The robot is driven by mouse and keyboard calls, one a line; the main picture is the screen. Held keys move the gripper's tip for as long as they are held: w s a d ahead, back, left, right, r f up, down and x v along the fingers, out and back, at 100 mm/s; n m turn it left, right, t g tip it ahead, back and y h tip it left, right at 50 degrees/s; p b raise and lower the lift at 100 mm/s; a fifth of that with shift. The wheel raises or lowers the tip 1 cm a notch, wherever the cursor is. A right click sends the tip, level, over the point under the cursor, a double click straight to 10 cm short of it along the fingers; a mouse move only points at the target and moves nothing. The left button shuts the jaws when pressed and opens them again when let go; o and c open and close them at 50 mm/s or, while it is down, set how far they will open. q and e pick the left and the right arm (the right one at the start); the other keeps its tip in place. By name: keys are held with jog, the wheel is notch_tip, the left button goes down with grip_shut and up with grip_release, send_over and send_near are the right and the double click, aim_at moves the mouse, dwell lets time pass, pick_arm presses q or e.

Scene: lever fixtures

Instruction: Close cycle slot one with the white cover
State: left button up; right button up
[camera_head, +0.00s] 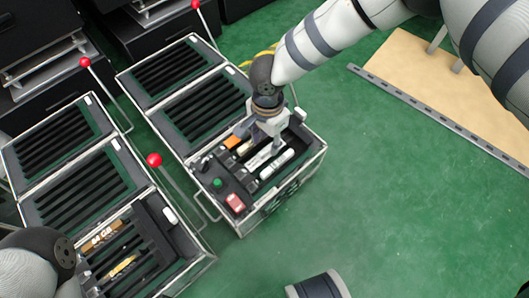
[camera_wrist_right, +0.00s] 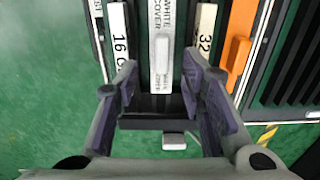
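In the right wrist view, a white strip lettered "WHITE COVER" (camera_wrist_right: 161,22) lies lengthwise with a pale raised handle (camera_wrist_right: 161,48) on it. My right gripper (camera_wrist_right: 165,88) is open, with one finger to each side of the strip's near end and a clear gap between them. I cannot tell whether a finger touches anything. In the head view, my right gripper (camera_head: 270,138) points down over the slotted front part of the middle fixture (camera_head: 240,215) and hides some of it. Which slot is cycle slot one cannot be read. My left gripper's fingers do not show.
White strips marked "16" (camera_wrist_right: 119,45) and "32" (camera_wrist_right: 205,35) flank the cover, with an orange piece (camera_wrist_right: 238,40) at right. A second fixture (camera_head: 195,272) stands at left. Red-knobbed levers (camera_head: 154,160) rise beside the fixtures.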

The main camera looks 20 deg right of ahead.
aim_at(265, 149)
jog(key=f+b, duration=0.1)
jog(key=f, duration=0.3)
jog(key=shift+a+f+b, duration=0.2)
jog(key=shift+f+b, duration=0.15)
jog(key=shift+w+r, duration=0.1)
jog(key=shift+r, duration=0.05)
grip_shut()
